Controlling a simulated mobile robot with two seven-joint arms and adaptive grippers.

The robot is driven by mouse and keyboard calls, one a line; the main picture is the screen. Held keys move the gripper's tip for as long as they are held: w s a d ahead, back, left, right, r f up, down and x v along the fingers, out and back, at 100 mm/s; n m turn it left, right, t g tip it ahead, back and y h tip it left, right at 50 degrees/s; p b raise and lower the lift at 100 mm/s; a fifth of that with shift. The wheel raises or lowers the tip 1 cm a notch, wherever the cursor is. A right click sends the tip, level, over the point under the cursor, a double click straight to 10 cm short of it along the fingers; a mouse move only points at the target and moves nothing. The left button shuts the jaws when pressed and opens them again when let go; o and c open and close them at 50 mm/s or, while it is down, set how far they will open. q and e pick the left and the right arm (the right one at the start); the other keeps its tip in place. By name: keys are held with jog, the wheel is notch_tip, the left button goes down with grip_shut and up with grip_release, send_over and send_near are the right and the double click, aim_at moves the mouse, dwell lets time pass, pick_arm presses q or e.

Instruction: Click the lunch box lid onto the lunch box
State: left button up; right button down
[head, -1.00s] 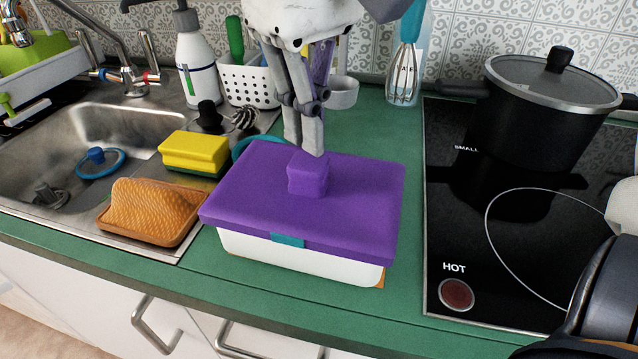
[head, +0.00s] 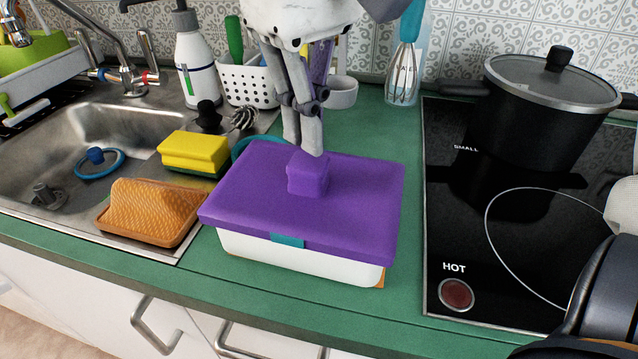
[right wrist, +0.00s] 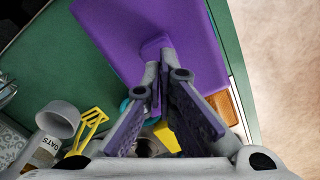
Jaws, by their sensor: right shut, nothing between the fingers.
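The purple lunch box lid (head: 350,205) lies over the white lunch box (head: 290,258) on the green counter. A teal clip (head: 287,240) shows on the lid's front edge. The lid looks roughly level; whether its rim is fully seated I cannot tell. A square purple knob (head: 307,178) stands up from the lid's middle. My right gripper (head: 313,153) is shut and empty, pointing down, with its tips at the knob's top. Whether they touch it I cannot tell. The right wrist view shows the shut fingers (right wrist: 158,85) beside the knob and lid (right wrist: 120,35). My left gripper is not in view.
On the left are a sink (head: 120,125), a yellow sponge (head: 193,152) and an orange ribbed item on a tray (head: 150,240). On the right, a black pot (head: 540,120) sits on the hob (head: 450,200).

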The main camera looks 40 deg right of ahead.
aim_at(309, 160)
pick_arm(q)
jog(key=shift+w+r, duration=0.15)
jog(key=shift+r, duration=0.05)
pick_arm(e)
jog(key=shift+f, duration=1)
dwell(0.4)
notch_tip(309, 160, up, 2)
jog(key=shift+s+r+p, duration=0.1)
jog(key=shift+r+p, duration=0.1)
jog(key=shift+p, duration=0.6)
jog(key=shift+r, duration=1.8)
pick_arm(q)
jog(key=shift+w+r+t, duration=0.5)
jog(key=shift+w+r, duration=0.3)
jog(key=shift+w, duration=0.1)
